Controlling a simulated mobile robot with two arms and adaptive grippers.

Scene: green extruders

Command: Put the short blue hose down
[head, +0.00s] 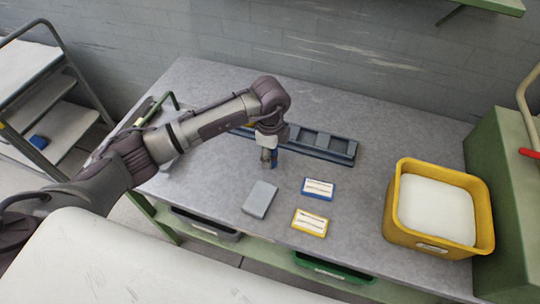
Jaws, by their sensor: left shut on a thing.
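My left gripper (268,158) points down over the middle of the grey table, in front of the slotted dark blue-grey rack. It is shut on a small blue piece (274,159), which looks like the short blue hose. Only a little of the hose shows beside the fingers, and I cannot tell whether its lower end touches the table. My right gripper is not in view.
The dark rack (322,142) lies behind the gripper. A grey block (260,199), a blue-edged card (318,195) and a yellow-edged card (310,231) lie in front. A yellow bin (404,228) stands right. The tabletop (355,205) is clear between cards and bin.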

